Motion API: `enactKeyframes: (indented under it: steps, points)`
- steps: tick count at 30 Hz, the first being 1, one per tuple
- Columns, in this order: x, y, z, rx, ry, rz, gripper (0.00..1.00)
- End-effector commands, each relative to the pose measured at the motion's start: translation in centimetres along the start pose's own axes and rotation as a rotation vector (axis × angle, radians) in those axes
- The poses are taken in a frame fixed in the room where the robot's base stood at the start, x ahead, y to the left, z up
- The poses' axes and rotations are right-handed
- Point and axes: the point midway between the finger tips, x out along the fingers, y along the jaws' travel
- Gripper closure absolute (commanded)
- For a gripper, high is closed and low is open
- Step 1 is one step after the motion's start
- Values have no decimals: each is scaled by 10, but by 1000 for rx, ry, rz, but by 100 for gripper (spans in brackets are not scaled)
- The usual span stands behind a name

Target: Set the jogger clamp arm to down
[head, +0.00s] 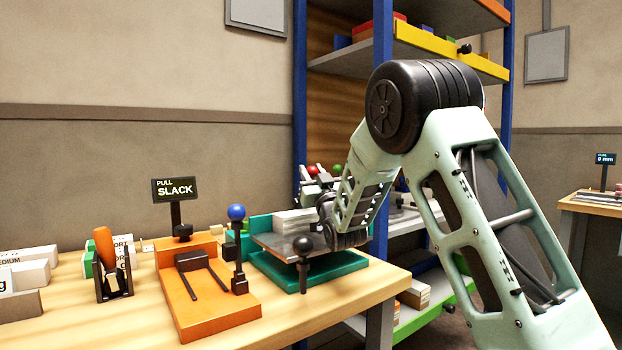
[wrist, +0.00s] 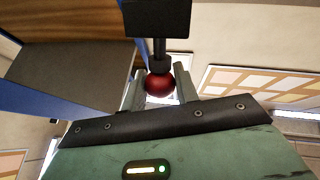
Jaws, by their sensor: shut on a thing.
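The red ball knob (wrist: 159,84) sits between the two fingers of my gripper (wrist: 158,76) in the wrist view, and the fingers are shut on it. A dark stem and a black block (wrist: 156,18) extend from the knob. In the head view the red knob (head: 313,170) shows just above my gripper's fingers (head: 312,184), over the back of the teal jogger (head: 340,276). A white paper stack (head: 292,222) lies on the jogger's grey plate. My arm hides much of the jogger's right side and the rest of the clamp arm.
An orange fixture (head: 217,315) with a "PULL SLACK" sign (head: 175,189) stands left of the jogger. A blue-knobbed lever (head: 237,212) and a black-knobbed post (head: 303,245) stand near the jogger's front. A blue-framed shelf (head: 300,120) rises behind.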

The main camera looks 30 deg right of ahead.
Motion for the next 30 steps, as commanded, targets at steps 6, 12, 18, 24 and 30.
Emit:
enactKeyframes:
  steps: [6,12,18,24,30]
  points:
    - [-2,2,3,-3,-8,4,100]
    - [-2,3,3,-3,-9,4,100]
    - [-2,2,2,-2,-7,3,50]
    - [-1,1,0,-1,-4,2,50]
    - [11,3,-21,-1,0,2,50]
